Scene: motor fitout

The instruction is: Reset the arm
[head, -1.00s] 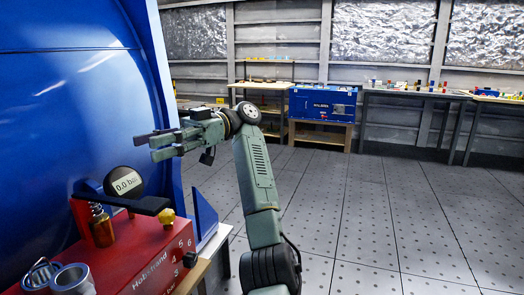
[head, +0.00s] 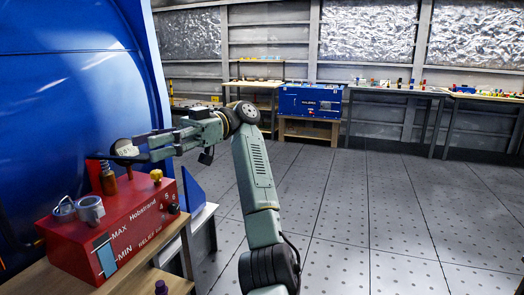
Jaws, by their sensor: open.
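My arm, green-grey, rises from the bottom middle of the head view and bends left at its top. My gripper (head: 144,150) points left, its fingers apart, with nothing seen between them. In the picture it overlaps the area just above the red Hobstrand unit (head: 130,232) and in front of the blue curved shell; I cannot tell the exact gap. A round gauge (head: 124,150) is partly hidden behind the fingers.
A large blue shell (head: 70,90) stands left. A blue box (head: 310,101) and worktables line the back wall. The floor at right is clear.

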